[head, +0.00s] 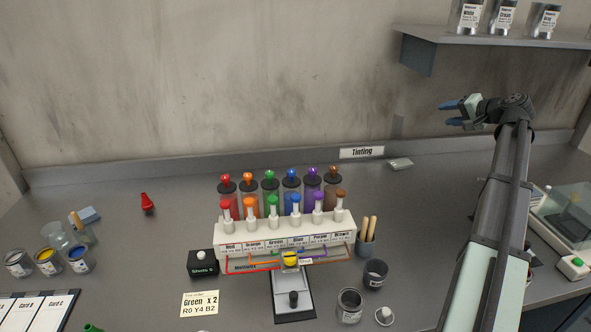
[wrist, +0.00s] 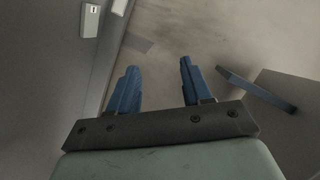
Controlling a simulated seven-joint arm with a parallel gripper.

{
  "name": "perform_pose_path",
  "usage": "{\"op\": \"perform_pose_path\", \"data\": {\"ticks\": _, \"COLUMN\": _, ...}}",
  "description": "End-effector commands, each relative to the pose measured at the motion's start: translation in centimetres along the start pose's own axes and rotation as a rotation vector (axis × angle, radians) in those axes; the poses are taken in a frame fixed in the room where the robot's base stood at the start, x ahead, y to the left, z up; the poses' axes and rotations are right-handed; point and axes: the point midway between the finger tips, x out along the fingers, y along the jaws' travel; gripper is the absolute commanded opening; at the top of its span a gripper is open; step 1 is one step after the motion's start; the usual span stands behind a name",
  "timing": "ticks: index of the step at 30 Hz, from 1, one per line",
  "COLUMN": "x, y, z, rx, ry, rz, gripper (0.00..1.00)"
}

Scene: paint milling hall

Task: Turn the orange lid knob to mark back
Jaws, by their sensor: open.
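The orange lid knob (head: 248,176) sits on the dark lid of the orange canister (head: 249,196), second from the left in the back row of the tinting rack. The marks around it are too small to read. Another orange-topped piece (head: 250,202) stands in front of that canister on the white rack. My gripper (head: 446,113) is raised at the right, well apart from the rack, with its blue fingers pointing left. In the wrist view my gripper (wrist: 158,64) is open, with nothing between the fingers. The knob is not in the wrist view.
The white rack (head: 285,232) holds several coloured pieces close together, with canisters behind. A wooden-stick cup (head: 366,246) and dark cans stand right of it. A wall shelf (head: 490,36) with cans hangs at upper right.

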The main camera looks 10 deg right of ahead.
Motion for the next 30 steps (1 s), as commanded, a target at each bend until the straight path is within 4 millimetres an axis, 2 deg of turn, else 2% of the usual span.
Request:
{"op": "perform_pose_path", "data": {"ticks": 1, "x": 1.3, "y": -1.8, "z": 1.8, "rx": -0.020, "ry": -0.035, "rz": 0.012, "gripper": 0.49}}
{"op": "perform_pose_path", "data": {"ticks": 6, "x": 4.7, "y": -6.5, "z": 7.1, "rx": -0.077, "ry": -0.141, "rz": 0.068, "gripper": 0.49}}
{"op": "perform_pose_path", "data": {"ticks": 15, "x": 8.6, "y": -13.8, "z": 16.6, "rx": -0.180, "ry": -0.296, "rz": 0.178, "gripper": 0.49}}
{"op": "perform_pose_path", "data": {"ticks": 22, "x": 9.9, "y": -18.8, "z": 24.0, "rx": -0.261, "ry": -0.387, "rz": 0.269, "gripper": 0.49}}
{"op": "perform_pose_path", "data": {"ticks": 30, "x": 9.8, "y": -23.9, "z": 32.1, "rx": -0.354, "ry": -0.459, "rz": 0.379, "gripper": 0.49}}
